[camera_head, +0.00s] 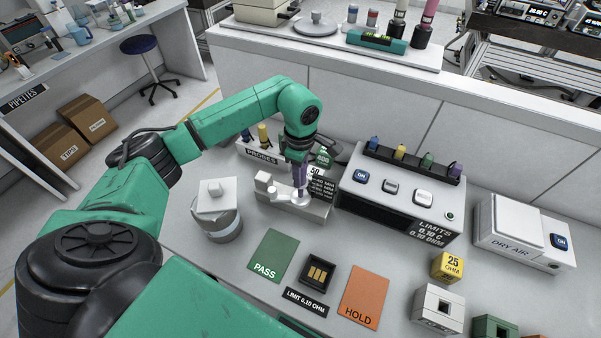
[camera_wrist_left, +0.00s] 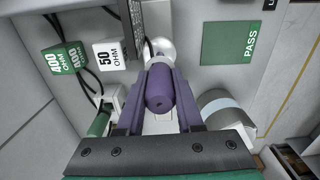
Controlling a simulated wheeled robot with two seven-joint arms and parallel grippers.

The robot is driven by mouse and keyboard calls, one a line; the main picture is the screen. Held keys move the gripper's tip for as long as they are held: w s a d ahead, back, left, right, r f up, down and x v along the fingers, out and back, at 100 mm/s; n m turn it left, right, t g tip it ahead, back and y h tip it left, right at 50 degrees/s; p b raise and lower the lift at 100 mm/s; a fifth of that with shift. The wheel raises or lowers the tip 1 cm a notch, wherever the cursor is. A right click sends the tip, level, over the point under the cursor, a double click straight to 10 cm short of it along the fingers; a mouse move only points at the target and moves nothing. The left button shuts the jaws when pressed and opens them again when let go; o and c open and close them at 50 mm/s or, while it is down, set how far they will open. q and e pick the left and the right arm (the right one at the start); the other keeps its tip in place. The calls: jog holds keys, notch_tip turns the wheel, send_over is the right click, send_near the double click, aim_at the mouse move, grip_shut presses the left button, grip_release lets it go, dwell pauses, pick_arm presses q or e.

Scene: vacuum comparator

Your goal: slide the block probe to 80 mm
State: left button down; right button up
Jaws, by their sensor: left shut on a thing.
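My left gripper (camera_head: 299,178) points down over a pale block fixture (camera_head: 311,212) at the middle of the bench. It is shut on a purple cylindrical probe (camera_wrist_left: 160,88), whose round end shows between the two fingers in the left wrist view. In the head view the fingers hide most of the probe. Its lower end is at the fixture, but I cannot tell how deep it sits. No millimetre marks are readable. My right gripper is not in view.
A probes rack (camera_head: 262,156) stands behind, with a 50 ohm block (camera_wrist_left: 110,54) and a green 400 ohm block (camera_wrist_left: 63,60) close by. The limits box (camera_head: 405,205) is to the right, a lidded pot (camera_head: 219,222) to the left. Green PASS card (camera_head: 273,256) lies in front.

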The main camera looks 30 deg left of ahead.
pick_arm(q)
notch_tip(320, 180, down, 4)
jog(key=b, duration=0.4)
jog(key=shift+f, duration=0.15)
jog(key=shift+r, duration=0.2)
jog(key=c, duration=0.5)
grip_release()
jog(key=shift+c, duration=0.2)
jog(key=shift+r, duration=0.1)
jog(key=shift+w+r, duration=0.1)
jog(key=shift+r, duration=0.25)
notch_tip(320, 180, up, 14)
jog(key=shift+f+b, duration=0.15)
jog(key=shift+b, duration=0.9)
